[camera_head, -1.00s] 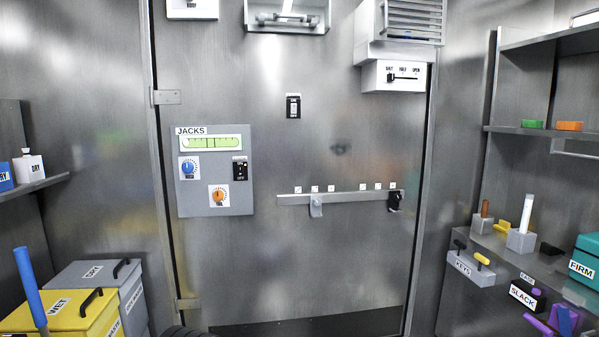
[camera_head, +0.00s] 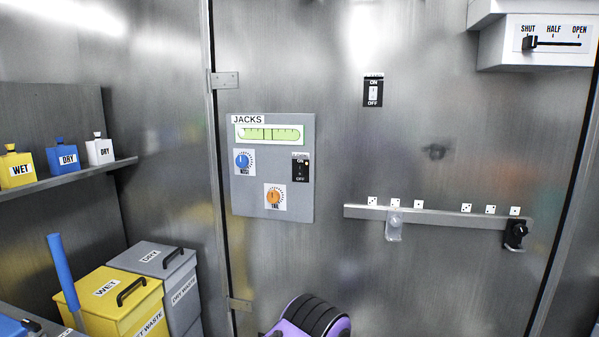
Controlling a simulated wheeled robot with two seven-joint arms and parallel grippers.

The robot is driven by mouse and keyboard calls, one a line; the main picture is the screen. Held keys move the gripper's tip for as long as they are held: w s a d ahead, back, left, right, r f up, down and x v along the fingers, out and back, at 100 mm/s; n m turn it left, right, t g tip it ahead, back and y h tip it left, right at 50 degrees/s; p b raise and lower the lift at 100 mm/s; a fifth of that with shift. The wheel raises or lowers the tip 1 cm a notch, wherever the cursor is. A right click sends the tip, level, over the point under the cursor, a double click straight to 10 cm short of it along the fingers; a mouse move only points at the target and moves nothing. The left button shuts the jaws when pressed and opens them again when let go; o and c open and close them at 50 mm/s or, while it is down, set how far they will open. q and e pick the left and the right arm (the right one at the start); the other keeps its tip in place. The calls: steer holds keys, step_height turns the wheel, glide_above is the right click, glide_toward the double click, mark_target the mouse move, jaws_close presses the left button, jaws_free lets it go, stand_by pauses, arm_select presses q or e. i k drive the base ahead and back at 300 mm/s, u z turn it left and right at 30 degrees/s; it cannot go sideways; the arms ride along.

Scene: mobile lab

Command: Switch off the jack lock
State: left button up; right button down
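The grey JACKS panel (camera_head: 300,202) is fixed to the metal door. Its small black switch (camera_head: 300,168), marked ON above and OFF below, sits at the panel's right side under the green gauge (camera_head: 268,134). A small light spot shows near its ON mark; the toggle's position is too small to tell. A blue knob (camera_head: 242,160) is to the switch's left and an orange knob (camera_head: 273,196) is below. Neither gripper's fingers are in view. A purple and black rounded part, apparently of my arm, shows at the bottom, below the panel.
Another ON/OFF switch (camera_head: 373,91) is higher on the door. A rail (camera_head: 440,215) with a grey slider (camera_head: 393,226) and black knob (camera_head: 516,234) runs right of the panel. Yellow WET (camera_head: 112,293) and grey DRY (camera_head: 155,254) bins stand lower left, below a bottle shelf (camera_head: 80,175).

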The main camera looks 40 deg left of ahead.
mark_target(300, 167)
steer(key=u, duration=0.55)
steer(key=i, duration=0.8)
steer(key=u, duration=1.35)
steer(key=i, duration=0.35)
steer(key=u, duration=0.2)
